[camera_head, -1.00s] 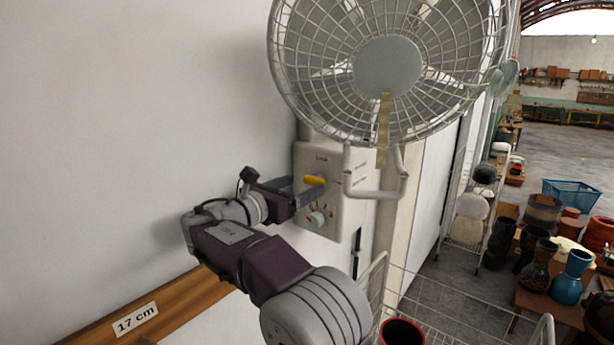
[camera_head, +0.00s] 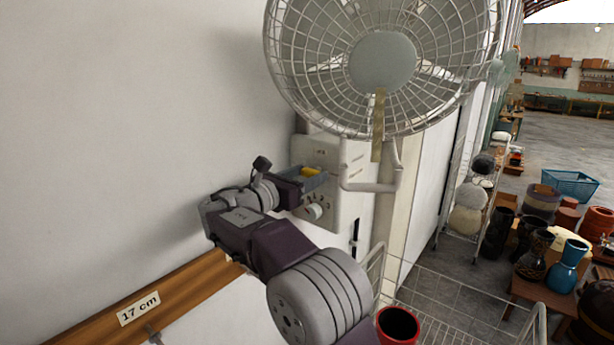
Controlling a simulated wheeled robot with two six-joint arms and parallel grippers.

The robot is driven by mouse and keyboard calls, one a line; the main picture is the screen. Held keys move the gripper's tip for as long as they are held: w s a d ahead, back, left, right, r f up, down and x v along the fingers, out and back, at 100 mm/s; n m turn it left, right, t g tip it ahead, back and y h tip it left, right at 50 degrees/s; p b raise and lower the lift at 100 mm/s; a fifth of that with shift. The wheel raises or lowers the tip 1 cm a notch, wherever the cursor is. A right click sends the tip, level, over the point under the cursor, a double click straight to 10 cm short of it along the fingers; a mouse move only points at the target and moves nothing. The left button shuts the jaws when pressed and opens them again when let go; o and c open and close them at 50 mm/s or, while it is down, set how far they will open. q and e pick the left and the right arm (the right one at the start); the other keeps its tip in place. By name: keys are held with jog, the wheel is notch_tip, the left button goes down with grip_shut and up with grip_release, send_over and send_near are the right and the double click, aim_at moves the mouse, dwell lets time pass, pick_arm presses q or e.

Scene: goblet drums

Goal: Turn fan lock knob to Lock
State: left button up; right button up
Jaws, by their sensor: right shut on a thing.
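The wall fan (camera_head: 382,62) is at the top middle, with its pale control box (camera_head: 346,192) below it on the wall. A yellow knob (camera_head: 311,172) sits on the upper part of the box face. My right gripper (camera_head: 308,180) is at the box with its jaws shut on the yellow knob, which is partly hidden by the fingers. A white round dial (camera_head: 314,211) with small marks sits lower on the box, just below the gripper. The lettering above the yellow knob is too small to read now. My left gripper is not in view.
A wire rack (camera_head: 450,300) with a red pot (camera_head: 398,326) is at the lower middle. A wooden rail (camera_head: 180,293) with a "17 cm" label runs along the wall. Pots and a blue basket (camera_head: 570,184) stand at the right. A metal arm below the fan is close beside the box.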

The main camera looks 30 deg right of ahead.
jog(key=m+b, duration=0.2)
jog(key=m, duration=0.1)
jog(key=shift+f+b, duration=0.2)
jog(key=shift+b, duration=0.2)
jog(key=m+b, duration=0.3)
jog(key=m, duration=0.2)
jog(key=shift+m+b, duration=0.3)
jog(key=shift+m, duration=0.1)
jog(key=m+b, duration=0.2)
jog(key=m, duration=0.2)
jog(key=shift+s+d+r+m+b, duration=0.1)
jog(key=shift+m+b, duration=0.95)
jog(key=shift+m, duration=1.45)
jog(key=o, duration=1.4)
